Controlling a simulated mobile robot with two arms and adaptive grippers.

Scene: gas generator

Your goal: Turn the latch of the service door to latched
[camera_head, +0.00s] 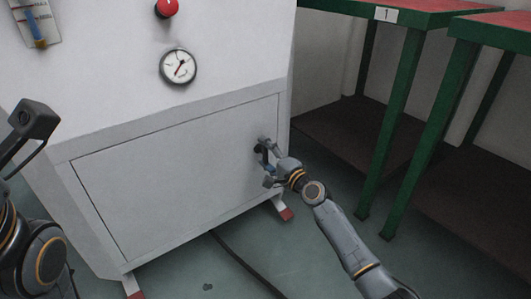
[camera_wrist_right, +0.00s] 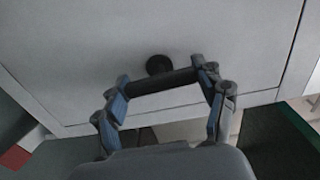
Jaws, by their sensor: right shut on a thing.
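The service door (camera_head: 170,175) is the pale grey panel low on the cabinet front, and it looks flush with its frame. Its black latch (camera_head: 261,153) is near the door's right edge. My right gripper (camera_head: 266,164) is at the latch, partly covering it. In the right wrist view, the blue-padded fingers (camera_wrist_right: 160,86) are shut on the ends of the latch's dark bar (camera_wrist_right: 160,83). The latch's round black hub (camera_wrist_right: 158,65) shows just above the bar. Part of my left arm (camera_head: 35,120) shows at the left edge; its finger opening cannot be made out.
A pressure gauge (camera_head: 178,67) and a red knob (camera_head: 166,8) are above the door. Green-legged tables with red tops (camera_head: 420,8) stand at the right. A black cable (camera_head: 245,265) lies on the floor, beside the cabinet's red-tipped foot (camera_head: 286,213).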

